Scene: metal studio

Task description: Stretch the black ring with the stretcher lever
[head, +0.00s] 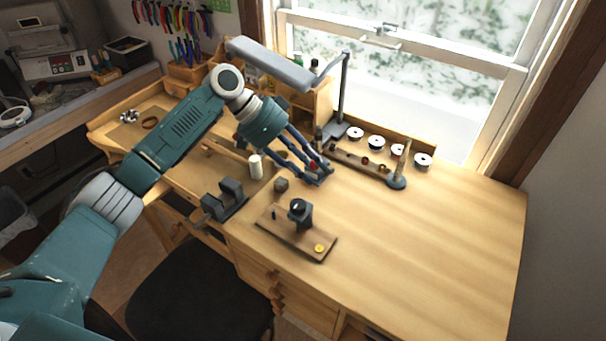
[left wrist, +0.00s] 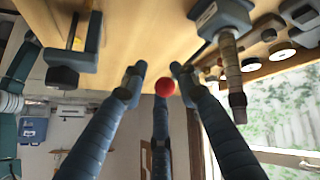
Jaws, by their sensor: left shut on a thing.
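My left gripper (head: 318,174) reaches down over the back middle of the bench. Its fingers are closed around a small red knob (head: 314,164), which I take to be the end of the stretcher lever. In the left wrist view the red knob (left wrist: 165,88) shows between the fingers. The rest of the lever and the stretcher body are mostly hidden by the fingers in the head view. I cannot make out the black ring with certainty. My right gripper is out of view.
A wooden board with a dark device (head: 325,241) is at the front. A grey vise (head: 225,201) sits at the left edge and a white cylinder (head: 256,166) behind it. The right bench is clear.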

